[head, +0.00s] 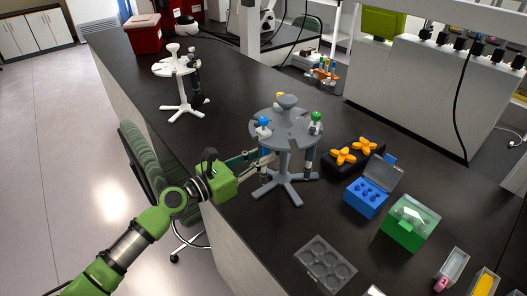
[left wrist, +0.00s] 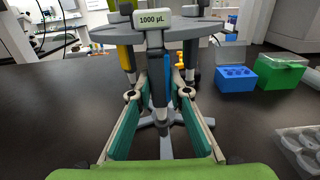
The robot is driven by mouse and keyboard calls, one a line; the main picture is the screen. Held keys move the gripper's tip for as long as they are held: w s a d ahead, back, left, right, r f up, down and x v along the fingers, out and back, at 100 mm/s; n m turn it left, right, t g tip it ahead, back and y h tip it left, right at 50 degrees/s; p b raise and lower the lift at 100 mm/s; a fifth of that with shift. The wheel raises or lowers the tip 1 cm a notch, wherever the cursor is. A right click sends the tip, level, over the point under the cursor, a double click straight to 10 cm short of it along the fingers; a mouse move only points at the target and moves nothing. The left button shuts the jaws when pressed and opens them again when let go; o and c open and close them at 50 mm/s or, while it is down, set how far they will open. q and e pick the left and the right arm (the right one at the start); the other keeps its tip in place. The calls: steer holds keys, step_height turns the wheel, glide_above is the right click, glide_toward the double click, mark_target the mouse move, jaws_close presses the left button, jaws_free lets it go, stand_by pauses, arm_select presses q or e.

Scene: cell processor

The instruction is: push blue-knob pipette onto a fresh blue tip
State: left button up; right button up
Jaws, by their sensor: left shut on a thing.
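The blue-knob pipette (head: 263,122) hangs upright at the near left side of the grey round stand (head: 284,128). My left gripper (head: 268,157) is shut on its body below the stand's disc. In the left wrist view the pipette (left wrist: 153,45) shows its 1000 µL label, and my left gripper's green-padded fingers (left wrist: 160,88) close around its body. The blue tip box (head: 366,197) stands open to the right of the stand, and also shows in the left wrist view (left wrist: 236,80). My right gripper is out of view.
A green box (head: 410,223), a clear well plate (head: 325,264) and a black rack with orange pieces (head: 350,153) lie to the right. A white stand (head: 178,72) is farther back. A green-knob pipette (head: 316,117) hangs on the grey stand.

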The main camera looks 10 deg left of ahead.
arm_select(q)
steer(key=shift+r, duration=0.15)
steer(key=shift+r+p, duration=0.2)
steer(key=shift+p, duration=0.2)
steer(key=shift+s+a+f, duration=0.1)
steer(key=shift+s+a, duration=0.2)
steer(key=shift+s, duration=0.05)
steer(key=b+v, duration=0.2)
steer(key=v, duration=0.6)
steer(key=shift+c, duration=0.2)
stand_by(0.8)
